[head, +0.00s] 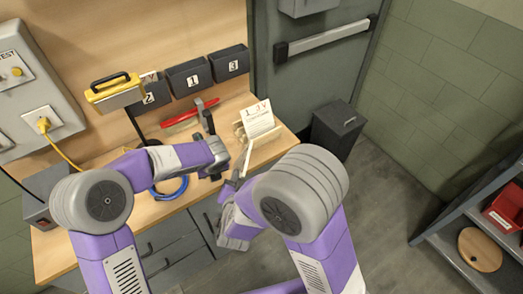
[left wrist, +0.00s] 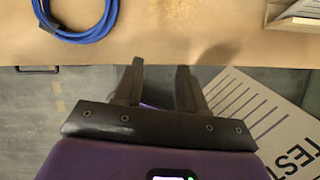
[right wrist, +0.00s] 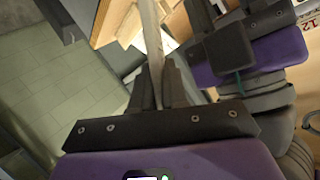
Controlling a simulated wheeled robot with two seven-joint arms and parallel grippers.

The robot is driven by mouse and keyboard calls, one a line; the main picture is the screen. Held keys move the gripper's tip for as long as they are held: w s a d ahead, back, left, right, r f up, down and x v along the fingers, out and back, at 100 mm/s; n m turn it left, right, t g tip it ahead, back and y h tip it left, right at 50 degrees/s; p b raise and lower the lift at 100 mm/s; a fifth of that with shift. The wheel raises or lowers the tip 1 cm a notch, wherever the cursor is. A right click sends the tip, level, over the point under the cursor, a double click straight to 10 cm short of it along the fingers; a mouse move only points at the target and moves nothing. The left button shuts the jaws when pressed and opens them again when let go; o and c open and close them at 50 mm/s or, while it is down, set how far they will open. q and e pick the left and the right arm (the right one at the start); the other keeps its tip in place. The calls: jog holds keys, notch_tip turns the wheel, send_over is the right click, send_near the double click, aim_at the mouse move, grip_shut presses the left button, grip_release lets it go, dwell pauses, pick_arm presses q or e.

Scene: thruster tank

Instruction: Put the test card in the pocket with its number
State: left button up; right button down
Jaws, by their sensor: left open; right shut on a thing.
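A white test card printed with "TEST" and dark lines shows in the left wrist view (left wrist: 262,118), beyond my left fingers. My right gripper (head: 236,178) is shut on it near the bench's front edge. The card shows edge-on as a thin pale strip in the right wrist view (right wrist: 151,35), rising from the shut fingers (right wrist: 157,75). Its number is not readable. My left gripper (left wrist: 160,70) is open and empty over the bench edge, close to the card. Dark wall pockets are labelled 2 (head: 158,88), 1 (head: 181,84) and 3 (head: 231,56), left to right.
A wooden holder (head: 241,132) with a printed white sheet (head: 258,117) stands at the bench's right end. A red-handled tool (head: 190,113), blue cable coil (head: 170,192) and yellow-black device (head: 113,92) are nearby. A dark bin (head: 337,128) stands right of the bench.

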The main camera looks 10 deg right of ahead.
pick_arm(q)
jog(key=d+r+m, duration=0.1)
jog(key=d+r, duration=0.2)
jog(key=r, duration=0.1)
jog(key=s+d+r+m, duration=0.1)
jog(key=d+r+m, duration=0.1)
jog(key=d+r, duration=0.1)
jog(key=s+d+r+m+t+y, duration=0.1)
jog(key=d+r+m, duration=0.1)
jog(key=r, duration=0.3)
jog(key=shift+d+r, duration=0.1)
jog(key=shift+d, duration=0.3)
jog(key=s+d+r+m, duration=0.3)
jog(key=s+d+r, duration=0.2)
jog(key=s+d, duration=0.15)
jog(key=s+a+x, duration=0.1)
jog(key=x, duration=1)
jog(key=shift+w+f, duration=0.2)
jog(key=shift+f, duration=0.25)
jog(key=shift+d, duration=0.1)
grip_shut()
pick_arm(e)
jog(key=shift+a+r, duration=0.1)
jog(key=c, duration=1.1)
grip_release()
jog(key=shift+o, duration=0.2)
